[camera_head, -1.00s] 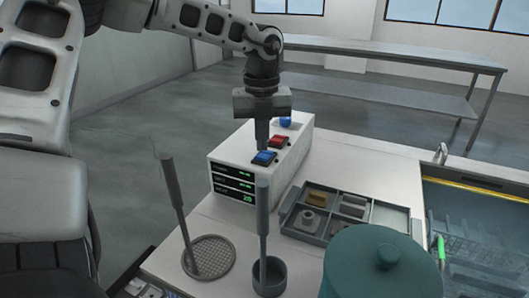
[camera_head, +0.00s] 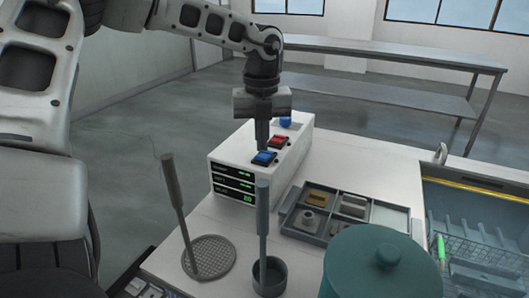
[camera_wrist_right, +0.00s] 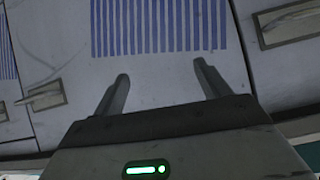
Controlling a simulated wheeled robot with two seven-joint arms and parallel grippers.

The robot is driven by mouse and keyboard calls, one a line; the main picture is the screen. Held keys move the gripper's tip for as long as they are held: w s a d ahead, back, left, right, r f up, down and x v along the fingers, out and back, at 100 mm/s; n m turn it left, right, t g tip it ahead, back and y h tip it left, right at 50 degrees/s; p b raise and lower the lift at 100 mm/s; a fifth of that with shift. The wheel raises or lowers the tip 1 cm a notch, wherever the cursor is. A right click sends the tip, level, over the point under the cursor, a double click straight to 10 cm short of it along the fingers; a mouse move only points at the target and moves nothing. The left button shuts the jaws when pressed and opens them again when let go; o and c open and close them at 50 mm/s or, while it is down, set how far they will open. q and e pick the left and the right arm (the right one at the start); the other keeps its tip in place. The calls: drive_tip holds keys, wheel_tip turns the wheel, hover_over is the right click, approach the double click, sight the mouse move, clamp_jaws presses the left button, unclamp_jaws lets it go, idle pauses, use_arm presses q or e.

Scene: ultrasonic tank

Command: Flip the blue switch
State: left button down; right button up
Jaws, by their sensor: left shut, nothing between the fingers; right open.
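The blue switch (camera_head: 264,158) is on top of a white control box (camera_head: 233,161), at its near end. My left gripper (camera_head: 262,146) points straight down, shut and empty, with its tips right at the far side of the blue switch. I cannot tell whether they touch it. A red switch (camera_head: 278,142) sits just behind the blue one, and a round blue knob (camera_head: 285,122) is at the far end. My right gripper (camera_wrist_right: 161,73) shows only in the right wrist view, open and empty, in front of a grey panel with blue stripes.
A divided grey tray (camera_head: 312,238) with small parts lies right of the box. In front are a mesh disc (camera_head: 209,257) with an upright handle, a small cup (camera_head: 270,277) and a teal lidded pot (camera_head: 385,270). A glass-sided tank (camera_head: 480,185) is at the right.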

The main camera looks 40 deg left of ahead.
sight(262, 156)
use_arm(q)
drive_tip(key=shift+f+b, duration=0.85)
idle(0.4)
drive_tip(key=shift+f, duration=0.2)
drive_tip(key=shift+s, duration=0.1)
drive_tip(key=shift+r+p, duration=0.5)
drive_tip(key=shift+r, duration=0.7)
drive_tip(key=shift+r+p, duration=1.3)
drive_tip(key=shift+r, duration=1.1)
drive_tip(key=shift+f, duration=0.1)
